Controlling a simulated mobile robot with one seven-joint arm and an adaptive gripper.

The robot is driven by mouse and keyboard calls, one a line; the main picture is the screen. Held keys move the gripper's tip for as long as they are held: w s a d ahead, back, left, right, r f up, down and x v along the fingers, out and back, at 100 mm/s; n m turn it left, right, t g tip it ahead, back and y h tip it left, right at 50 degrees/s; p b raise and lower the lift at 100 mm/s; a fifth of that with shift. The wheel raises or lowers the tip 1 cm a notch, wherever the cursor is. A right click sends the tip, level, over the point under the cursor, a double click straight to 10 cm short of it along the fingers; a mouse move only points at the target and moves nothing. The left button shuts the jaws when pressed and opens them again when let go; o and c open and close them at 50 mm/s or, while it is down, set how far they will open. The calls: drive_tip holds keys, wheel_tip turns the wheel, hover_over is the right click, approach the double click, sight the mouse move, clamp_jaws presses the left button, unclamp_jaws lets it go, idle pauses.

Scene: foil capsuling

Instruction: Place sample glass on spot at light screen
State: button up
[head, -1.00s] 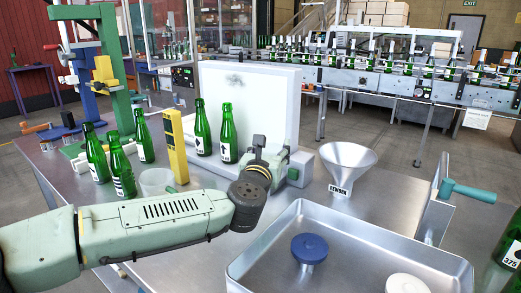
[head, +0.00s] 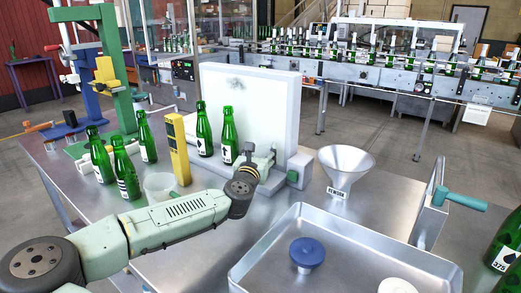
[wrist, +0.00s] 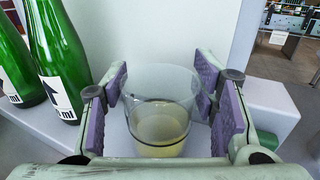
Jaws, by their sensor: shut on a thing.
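The sample glass (wrist: 160,112) is a clear tumbler with a little pale yellow liquid at the bottom. In the wrist view it stands upright between the purple pads of my gripper (wrist: 163,100), which is shut on it. The light screen (head: 255,90) is a white upright panel with a pale ledge at its foot; it fills the back of the wrist view (wrist: 165,30). In the head view my gripper (head: 262,160) is at the right front of the screen, and the glass in it is hidden. I cannot tell whether the glass touches the ledge. No spot marking shows.
Two green bottles (head: 204,132) (head: 228,137) stand before the screen, left of my gripper. A yellow upright device (head: 178,150) and an empty-looking clear cup (head: 159,187) are further left, with several more bottles. A funnel (head: 345,162) and metal tray (head: 335,235) lie right.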

drive_tip(key=shift+f, duration=0.15)
drive_tip(key=o, duration=1.4)
drive_tip(key=shift+r, duration=0.3)
drive_tip(key=b+v, duration=0.3)
drive_tip(key=v, duration=0.9)
drive_tip(key=shift+b, duration=0.3)
